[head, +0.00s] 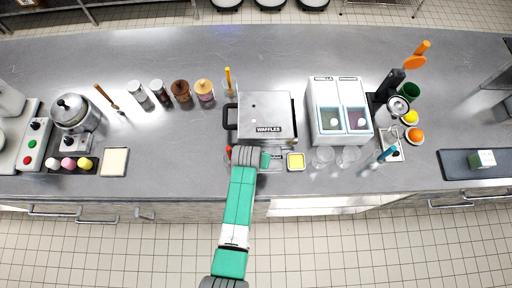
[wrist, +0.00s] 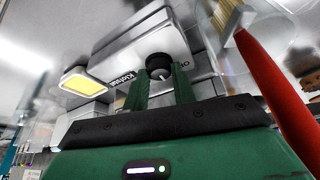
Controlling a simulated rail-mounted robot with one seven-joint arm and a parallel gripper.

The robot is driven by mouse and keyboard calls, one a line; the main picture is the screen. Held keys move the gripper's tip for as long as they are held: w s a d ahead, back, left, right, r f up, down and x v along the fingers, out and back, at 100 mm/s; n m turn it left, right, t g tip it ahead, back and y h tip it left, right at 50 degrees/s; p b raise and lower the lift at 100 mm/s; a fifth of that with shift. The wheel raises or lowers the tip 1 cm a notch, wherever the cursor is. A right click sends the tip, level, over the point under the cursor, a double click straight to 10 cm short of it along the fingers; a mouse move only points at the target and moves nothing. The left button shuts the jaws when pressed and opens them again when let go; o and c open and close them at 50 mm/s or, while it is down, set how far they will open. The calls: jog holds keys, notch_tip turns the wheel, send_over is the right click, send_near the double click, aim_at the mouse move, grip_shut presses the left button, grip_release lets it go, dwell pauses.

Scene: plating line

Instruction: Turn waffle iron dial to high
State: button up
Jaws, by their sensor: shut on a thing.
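The waffle iron (head: 265,113) is a closed silver box labelled WAFFLES, in the middle of the counter in the head view, with a dark handle on its left side. In the wrist view its silver body (wrist: 130,45) fills the upper middle. Its round black dial (wrist: 159,66) with a light pointer mark is on the front. My gripper (wrist: 158,86) has its two green fingers on either side of the dial, shut on it. In the head view my arm hides the dial. I cannot read the dial's setting; lettering beside it shows only in part.
A yellow-filled square dish (head: 295,161) is right of my gripper, with clear glasses (head: 322,157) beyond it. A red-handled brush (wrist: 265,75) is close to the gripper's right in the wrist view. A two-bin dispenser (head: 340,108) stands right of the iron. Jars (head: 181,91) stand left.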

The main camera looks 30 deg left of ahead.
jog(key=shift+a+m+h, duration=0.1)
jog(key=shift+m+h, duration=0.4)
jog(key=shift+m, duration=0.6)
jog(key=o, duration=1)
jog(key=shift+r, duration=0.1)
jog(key=v, duration=0.7)
jog(key=shift+s+r, duration=0.15)
jog(key=shift+r, duration=0.15)
